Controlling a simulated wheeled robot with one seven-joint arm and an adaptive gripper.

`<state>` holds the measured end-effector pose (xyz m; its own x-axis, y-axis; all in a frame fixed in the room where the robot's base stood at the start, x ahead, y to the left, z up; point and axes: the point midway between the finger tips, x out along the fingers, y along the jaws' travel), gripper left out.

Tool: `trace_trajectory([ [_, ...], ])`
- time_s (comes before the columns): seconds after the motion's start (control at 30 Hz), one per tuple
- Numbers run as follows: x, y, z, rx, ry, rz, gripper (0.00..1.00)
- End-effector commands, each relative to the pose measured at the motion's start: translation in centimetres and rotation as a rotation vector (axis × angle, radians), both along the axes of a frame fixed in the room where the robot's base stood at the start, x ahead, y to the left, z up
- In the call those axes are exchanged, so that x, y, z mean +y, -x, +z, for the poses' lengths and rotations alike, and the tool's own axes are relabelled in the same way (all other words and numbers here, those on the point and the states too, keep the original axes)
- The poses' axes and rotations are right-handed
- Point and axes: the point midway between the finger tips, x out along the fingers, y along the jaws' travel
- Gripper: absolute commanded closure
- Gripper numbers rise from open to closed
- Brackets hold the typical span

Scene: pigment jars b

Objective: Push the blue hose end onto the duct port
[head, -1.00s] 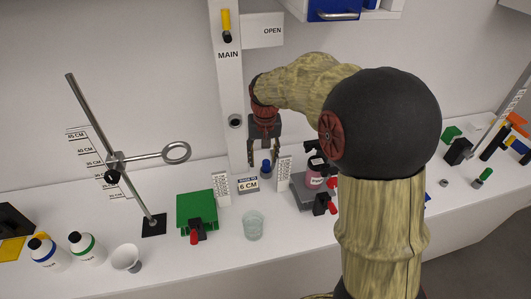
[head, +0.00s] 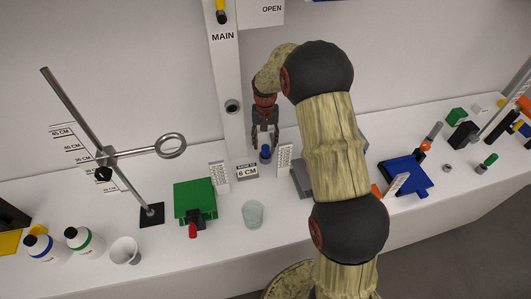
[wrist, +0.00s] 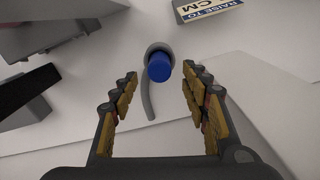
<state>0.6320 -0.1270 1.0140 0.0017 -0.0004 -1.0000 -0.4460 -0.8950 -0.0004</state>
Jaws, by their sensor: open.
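The blue hose end (head: 265,152) stands upright near the foot of the white post, behind the 6 CM sign. In the wrist view the blue hose end (wrist: 160,67) sits in a grey collar, with a curved grey hose (wrist: 148,100) beside it. My gripper (head: 265,143) is open just above it, pointing down. In the wrist view the fingers of my gripper (wrist: 160,77) are on either side of the hose end, apart from it. A round dark opening with a grey rim (head: 232,107), apparently the duct port, is on the post, above and left of my gripper.
The white post (head: 228,75) rises left of my gripper. White perforated stands (head: 284,158) flank the 6 CM sign (head: 247,172). A glass beaker (head: 252,213), green block (head: 194,196) and ring stand (head: 150,213) are in front and left. My arm hides part of the bench.

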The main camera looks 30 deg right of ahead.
Motion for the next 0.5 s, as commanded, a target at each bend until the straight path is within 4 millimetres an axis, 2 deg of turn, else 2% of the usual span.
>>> trace_trajectory([
  [0.1, 0.0, 0.2, -2.1, 0.004, -0.001, 0.0, 0.54],
  [0.2, 0.0, 0.1, -3.0, 0.002, -0.001, 0.0, 0.54],
  [0.43, 0.0, 0.1, -3.1, 0.0, 0.0, 0.0, 0.54],
  [0.5, 0.0, 0.1, -3.1, 0.001, 0.0, 0.0, 0.58],
])
